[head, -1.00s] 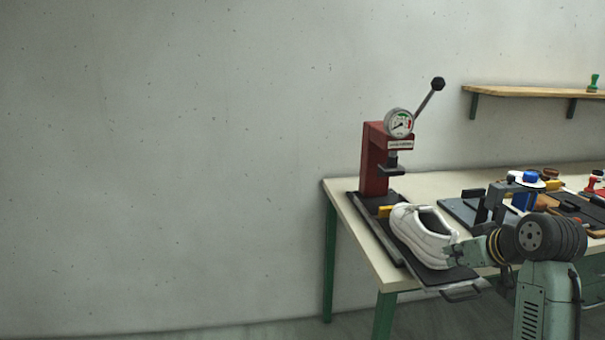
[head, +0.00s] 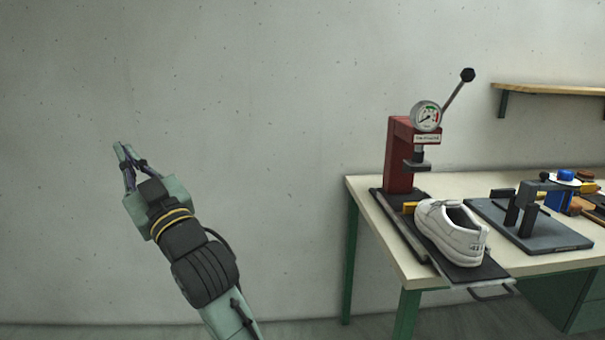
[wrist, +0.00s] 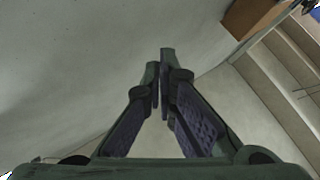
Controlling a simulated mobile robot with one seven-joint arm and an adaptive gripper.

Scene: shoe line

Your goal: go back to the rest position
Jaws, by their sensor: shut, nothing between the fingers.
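My gripper (head: 121,150) is raised at the left of the head view, in front of the bare wall and well left of the table. Its fingers are shut with nothing between them. In the wrist view the gripper's fingertips (wrist: 160,58) meet against a pale background. A white shoe (head: 452,234) stands on a dark sliding tray (head: 487,268) at the table's left end, in front of a red press (head: 398,158). My gripper is apart from all of these.
The press has a round gauge (head: 426,116) and a raised lever (head: 459,89). A dark plate with a clamp-like fixture (head: 533,236) lies right of the shoe. A wooden shelf (head: 550,89) is on the wall. Space left of the table (head: 363,191) is free.

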